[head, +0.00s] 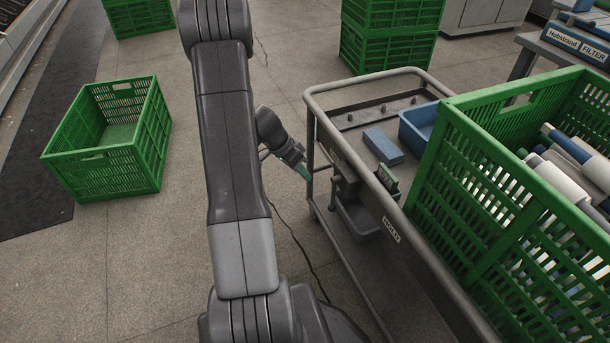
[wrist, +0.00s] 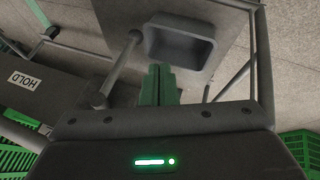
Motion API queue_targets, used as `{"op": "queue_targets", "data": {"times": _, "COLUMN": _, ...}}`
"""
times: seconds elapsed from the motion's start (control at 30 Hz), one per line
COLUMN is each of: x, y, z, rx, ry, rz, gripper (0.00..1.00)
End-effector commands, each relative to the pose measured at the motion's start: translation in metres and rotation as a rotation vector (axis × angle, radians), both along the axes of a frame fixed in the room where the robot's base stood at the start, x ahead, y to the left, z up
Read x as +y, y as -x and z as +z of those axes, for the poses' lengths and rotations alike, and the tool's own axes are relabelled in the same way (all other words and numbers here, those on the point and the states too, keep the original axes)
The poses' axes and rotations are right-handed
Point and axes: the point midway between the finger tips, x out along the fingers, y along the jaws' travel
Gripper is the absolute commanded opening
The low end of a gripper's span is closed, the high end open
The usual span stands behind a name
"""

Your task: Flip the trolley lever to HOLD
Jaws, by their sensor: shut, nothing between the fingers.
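The grey trolley (head: 318,102) stands right of my arm. Its side panel carries a white HOLD label (head: 391,229), which reads upside down at the left of the wrist view (wrist: 25,80). A grey rod with a rounded end (wrist: 118,70), which looks like the lever, slants beside the panel in the wrist view. I cannot tell its setting. My gripper (head: 304,172) is at the trolley's near left side. Its green fingers (wrist: 158,84) are shut and empty, to the right of the rod and apparently apart from it.
A large green crate (head: 470,190) with cones sits on the trolley's right, beside a blue tray (head: 418,125). Another green crate (head: 108,140) stands on the floor at left. Cables lie on the floor.

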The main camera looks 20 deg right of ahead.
Motion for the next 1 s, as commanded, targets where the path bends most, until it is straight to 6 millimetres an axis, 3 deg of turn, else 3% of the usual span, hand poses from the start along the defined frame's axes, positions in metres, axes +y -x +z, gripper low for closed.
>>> {"op": "queue_targets", "data": {"times": 0.1, "x": -0.013, "y": 0.008, "z": -0.028, "rx": 0.004, "ry": -0.001, "rz": -0.004, "gripper": 0.0}}
{"op": "queue_targets", "data": {"times": 0.3, "x": -0.032, "y": 0.017, "z": -0.063, "rx": 0.004, "ry": -0.001, "rz": -0.002, "gripper": 0.0}}
{"op": "queue_targets", "data": {"times": 0.6, "x": -0.045, "y": 0.044, "z": -0.075, "rx": 0.001, "ry": 0.0, "rz": -0.002, "gripper": 0.0}}
{"op": "queue_targets", "data": {"times": 1.0, "x": -0.046, "y": 0.047, "z": -0.076, "rx": 0.0, "ry": 0.001, "rz": -0.001, "gripper": 0.0}}
